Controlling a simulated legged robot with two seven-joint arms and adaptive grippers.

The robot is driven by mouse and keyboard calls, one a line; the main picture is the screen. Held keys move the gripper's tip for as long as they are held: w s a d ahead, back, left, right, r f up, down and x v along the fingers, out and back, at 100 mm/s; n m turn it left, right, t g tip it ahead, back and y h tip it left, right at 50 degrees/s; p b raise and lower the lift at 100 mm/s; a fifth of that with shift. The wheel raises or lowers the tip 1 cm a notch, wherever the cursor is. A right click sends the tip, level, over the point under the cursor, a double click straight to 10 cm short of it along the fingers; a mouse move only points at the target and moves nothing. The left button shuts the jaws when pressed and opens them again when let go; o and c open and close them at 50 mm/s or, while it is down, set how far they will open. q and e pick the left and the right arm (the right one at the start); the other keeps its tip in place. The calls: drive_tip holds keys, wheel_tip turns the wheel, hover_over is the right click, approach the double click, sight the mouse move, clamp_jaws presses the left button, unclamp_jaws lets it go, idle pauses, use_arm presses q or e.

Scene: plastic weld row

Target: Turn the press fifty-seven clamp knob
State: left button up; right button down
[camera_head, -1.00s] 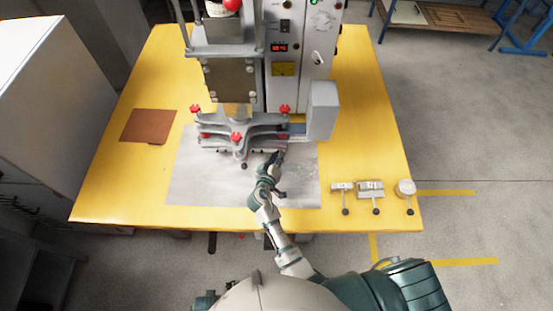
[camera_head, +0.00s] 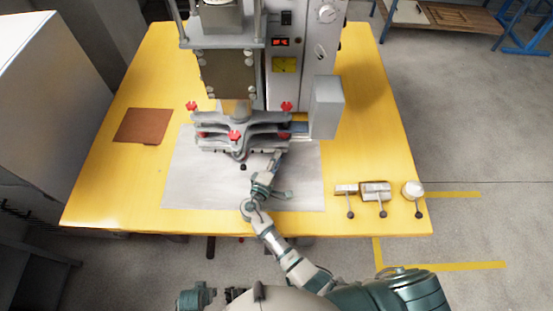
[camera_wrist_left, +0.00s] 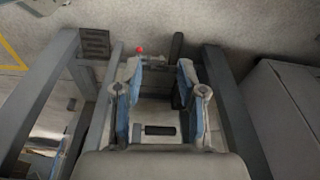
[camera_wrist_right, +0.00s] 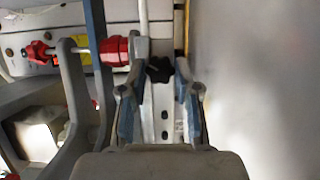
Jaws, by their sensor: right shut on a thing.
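The press (camera_head: 240,125) stands at the back of the yellow table, with red knobs (camera_head: 234,136) on its grey clamp frame. My right gripper (camera_head: 277,156) is at the right front of this frame. In the right wrist view, a black lobed knob (camera_wrist_right: 159,69) sits between the fingertips of my right gripper (camera_wrist_right: 161,66), which is shut on it. A red knob (camera_wrist_right: 115,50) is just left of those fingers. My left gripper (camera_wrist_left: 158,75) is open and empty in the left wrist view. The head view does not clearly show the left gripper.
A brown sheet (camera_head: 143,125) lies on the left of the yellow table (camera_head: 100,195). Several small metal pieces with black-tipped handles, including a grey block (camera_head: 375,189), stand at the right front. A grey box (camera_head: 324,107) stands beside the press. The pale mat (camera_head: 195,185) is clear at left.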

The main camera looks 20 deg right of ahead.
drive_tip(key=shift+a+f+n+t, duration=0.1)
drive_tip(key=shift+f+n+t, duration=0.25)
drive_tip(key=shift+n, duration=0.45)
drive_tip(key=c, duration=0.8)
unclamp_jaws()
drive_tip(key=shift+c, duration=0.2)
drive_tip(key=shift+a+r, duration=0.1)
drive_tip(key=v, duration=1.2)
drive_tip(key=shift+w+a, duration=0.1)
